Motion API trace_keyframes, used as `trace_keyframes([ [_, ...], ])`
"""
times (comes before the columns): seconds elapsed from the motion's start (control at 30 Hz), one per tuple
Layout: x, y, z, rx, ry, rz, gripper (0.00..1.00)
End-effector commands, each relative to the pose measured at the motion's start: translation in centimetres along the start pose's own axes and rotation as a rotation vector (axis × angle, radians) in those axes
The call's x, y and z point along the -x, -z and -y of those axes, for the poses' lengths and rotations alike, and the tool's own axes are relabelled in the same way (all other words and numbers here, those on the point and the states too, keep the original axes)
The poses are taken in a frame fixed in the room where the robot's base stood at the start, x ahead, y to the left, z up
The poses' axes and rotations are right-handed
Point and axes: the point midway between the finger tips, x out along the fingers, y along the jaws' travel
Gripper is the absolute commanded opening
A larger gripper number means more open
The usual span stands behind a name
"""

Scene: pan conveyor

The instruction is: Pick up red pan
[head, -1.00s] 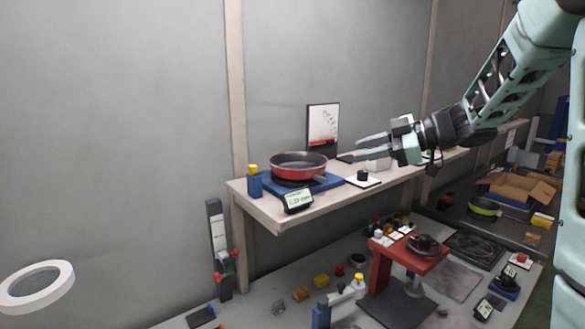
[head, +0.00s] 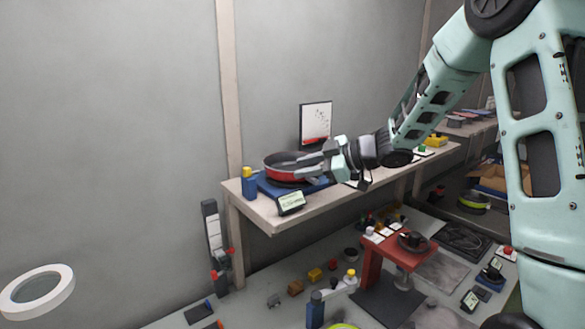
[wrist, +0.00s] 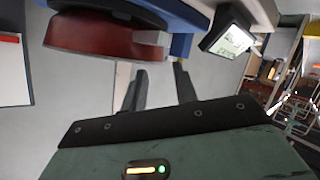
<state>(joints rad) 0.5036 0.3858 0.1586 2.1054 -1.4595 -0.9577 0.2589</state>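The red pan (head: 283,174) has a dark inside and sits on a blue stand (head: 268,187) at the left end of the shelf. Its red side also shows in the wrist view (wrist: 95,35), at the top. My gripper (head: 312,161) is at the pan's right side and overlaps its rim in the head view. In the wrist view my gripper's two fingers (wrist: 160,68) are apart, pointing toward the pan, with nothing clearly between them. The pan's handle is mostly hidden by the gripper in the head view, and I cannot tell whether the fingers touch it.
A small display (head: 290,202) stands at the shelf (head: 250,209) front edge. A blue block with a yellow top (head: 249,184) is left of the pan. A framed board (head: 316,122) stands behind. A red table (head: 386,255) and several small items are below.

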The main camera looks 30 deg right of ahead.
Motion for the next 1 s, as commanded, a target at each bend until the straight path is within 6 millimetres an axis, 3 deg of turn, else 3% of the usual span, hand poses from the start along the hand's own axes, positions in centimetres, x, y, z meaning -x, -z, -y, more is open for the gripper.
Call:
trace_keyframes([
  [0.23,-3.4,0.2,0.2,-0.001,0.003,-0.001,0.29],
  [0.53,-3.9,0.0,0.2,0.000,0.001,0.000,0.29],
  [0.63,-3.9,0.0,0.2,0.000,0.001,0.000,0.01],
  [1.0,-3.8,0.1,0.2,0.001,0.000,-0.001,0.00],
])
